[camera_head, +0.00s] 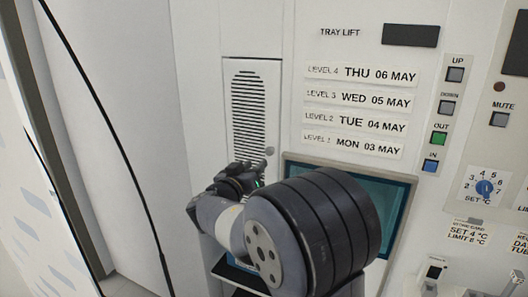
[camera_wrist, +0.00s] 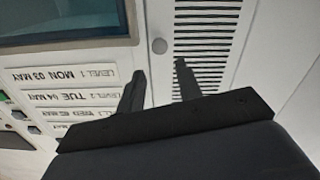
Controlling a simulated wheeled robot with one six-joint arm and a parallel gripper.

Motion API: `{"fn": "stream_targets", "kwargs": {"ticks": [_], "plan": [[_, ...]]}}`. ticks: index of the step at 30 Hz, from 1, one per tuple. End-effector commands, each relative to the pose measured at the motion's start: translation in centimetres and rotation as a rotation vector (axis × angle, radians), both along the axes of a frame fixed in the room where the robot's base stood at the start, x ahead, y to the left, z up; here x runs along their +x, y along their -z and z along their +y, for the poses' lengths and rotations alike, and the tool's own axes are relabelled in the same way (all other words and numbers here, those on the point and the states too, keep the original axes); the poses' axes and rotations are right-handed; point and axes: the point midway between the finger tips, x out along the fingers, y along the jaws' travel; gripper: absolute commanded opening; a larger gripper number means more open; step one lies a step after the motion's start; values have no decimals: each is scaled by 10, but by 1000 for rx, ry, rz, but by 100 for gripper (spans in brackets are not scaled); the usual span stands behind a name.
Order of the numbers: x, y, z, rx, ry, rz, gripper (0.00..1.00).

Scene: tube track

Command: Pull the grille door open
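The grille door (camera_head: 248,122) is a narrow white panel with dark slots, left of the tray labels. It looks closed, flush with the wall. Its small round grey knob (camera_head: 270,151) sits at its lower right. In the wrist view, turned upside down, the slotted door (camera_wrist: 205,42) is at the top and the knob (camera_wrist: 159,46) is left of the slots. My gripper (camera_wrist: 160,66) is open; its two fingers point toward the door and the knob shows just beyond the gap between their tips. In the head view my gripper (camera_head: 244,178) is near the door's bottom, partly hidden by my wrist.
Tray labels (camera_head: 360,105) and lit buttons (camera_head: 438,138) are further right. A black cable (camera_head: 110,125) hangs at the left. The wall left of the door is plain.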

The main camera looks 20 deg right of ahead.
Motion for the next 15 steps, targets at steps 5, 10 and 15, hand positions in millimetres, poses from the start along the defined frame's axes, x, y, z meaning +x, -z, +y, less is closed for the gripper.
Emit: {"fn": "stream_targets", "kwargs": {"ticks": [5,10,15], "plan": [[25,-3,-28,1,5,5,34],[45,-3,-47,1,3,4,34],[57,-1,-58,1,1,3,34]]}}
